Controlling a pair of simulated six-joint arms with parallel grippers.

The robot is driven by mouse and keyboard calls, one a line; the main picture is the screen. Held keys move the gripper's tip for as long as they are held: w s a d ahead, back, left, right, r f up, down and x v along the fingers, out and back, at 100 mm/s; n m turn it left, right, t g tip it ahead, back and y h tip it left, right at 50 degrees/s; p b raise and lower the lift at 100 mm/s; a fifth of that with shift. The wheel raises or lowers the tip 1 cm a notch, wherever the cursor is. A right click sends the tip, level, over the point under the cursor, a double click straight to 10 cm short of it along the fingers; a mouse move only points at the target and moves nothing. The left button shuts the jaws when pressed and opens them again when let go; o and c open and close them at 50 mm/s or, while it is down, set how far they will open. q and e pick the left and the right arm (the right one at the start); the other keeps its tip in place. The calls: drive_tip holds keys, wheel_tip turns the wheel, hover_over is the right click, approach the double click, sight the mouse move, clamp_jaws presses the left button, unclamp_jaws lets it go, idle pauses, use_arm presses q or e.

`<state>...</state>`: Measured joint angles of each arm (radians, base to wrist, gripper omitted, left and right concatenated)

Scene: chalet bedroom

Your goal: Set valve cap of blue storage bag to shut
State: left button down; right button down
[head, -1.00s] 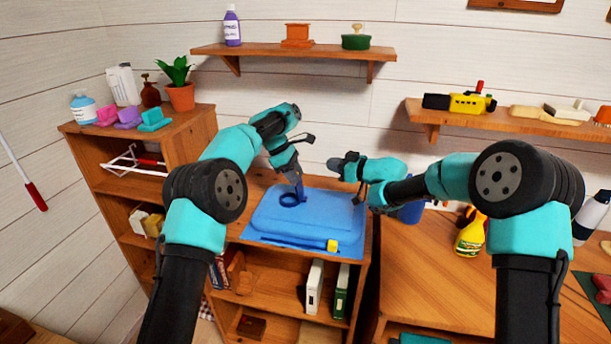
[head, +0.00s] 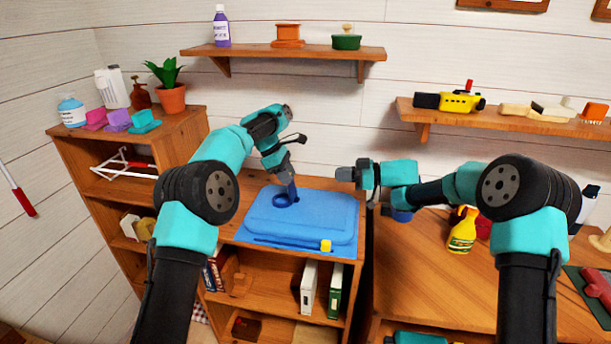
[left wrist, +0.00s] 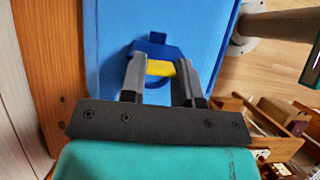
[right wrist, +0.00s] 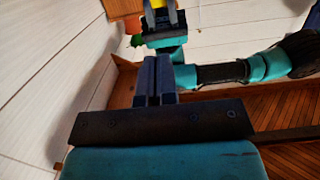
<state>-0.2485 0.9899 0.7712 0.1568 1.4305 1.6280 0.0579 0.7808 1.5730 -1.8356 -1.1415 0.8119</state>
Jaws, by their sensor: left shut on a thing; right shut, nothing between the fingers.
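The blue storage bag (head: 318,226) lies flat on top of the low bookcase. Its dark blue round valve cap (head: 282,200) stands on the bag's upper left part. My left gripper (head: 292,194) reaches down to the cap and is shut on it. In the left wrist view, the fingers (left wrist: 160,75) sit either side of a yellow part, with the cap's dark blue tab (left wrist: 150,49) just beyond and a blue ring partly hidden below. I cannot tell the cap's exact angle. My right gripper (head: 345,174) is shut and empty, right of the bag and above it.
A yellow slider (head: 325,246) sits at the bag's front edge. A wooden desk (head: 420,265) with a yellow spray bottle (head: 462,232) stands to the right. A potted plant (head: 172,98) stands on the left shelf unit. A wall shelf (head: 285,53) hangs behind.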

approach(292, 187)
drive_tip(key=w+a+r, duration=0.2)
drive_tip(key=a+r, duration=0.1)
drive_tip(key=a, duration=0.4)
use_arm(q)
drive_tip(key=shift+s+d+f, duration=0.1)
drive_tip(key=shift+f, duration=0.25)
use_arm(e)
drive_tip(key=shift+s+a+r, duration=0.15)
drive_tip(key=shift+a, duration=0.3)
